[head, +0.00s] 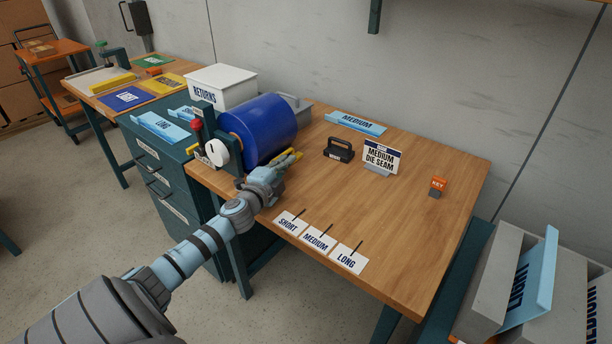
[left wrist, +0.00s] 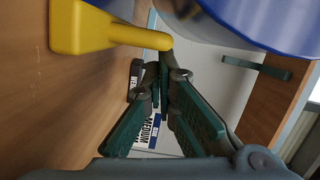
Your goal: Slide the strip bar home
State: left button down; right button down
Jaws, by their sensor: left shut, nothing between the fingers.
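A yellow piece (head: 285,154), which may be the strip bar or its handle, sits on the table at the foot of the big blue roll (head: 262,128). In the left wrist view it is a yellow block (left wrist: 78,27) with a round peg pointing right. My left gripper (head: 290,163) is beside it, low over the table by the roll. In the left wrist view the green-padded fingers (left wrist: 163,72) meet near the peg's tip, with nothing between them. I cannot tell whether they touch the peg. My right gripper is in neither view.
A black block with a handle (head: 339,150), a medium die seam sign (head: 381,157) and an orange key block (head: 438,186) stand on the table to the right. Short, medium and long cards (head: 317,240) lie along the front edge. The right-hand tabletop is mostly clear.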

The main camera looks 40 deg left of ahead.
pick_arm(q)
jog(key=shift+d, duration=0.1)
jog(key=d+p, duration=0.2)
jog(key=d+r+p, duration=0.1)
jog(key=d, duration=0.1)
jog(key=shift+s, duration=0.3)
jog(key=b+v, duration=0.1)
jog(key=v, duration=0.8)
jog(key=shift+s+a+f, duration=0.1)
jog(key=shift+s, duration=0.05)
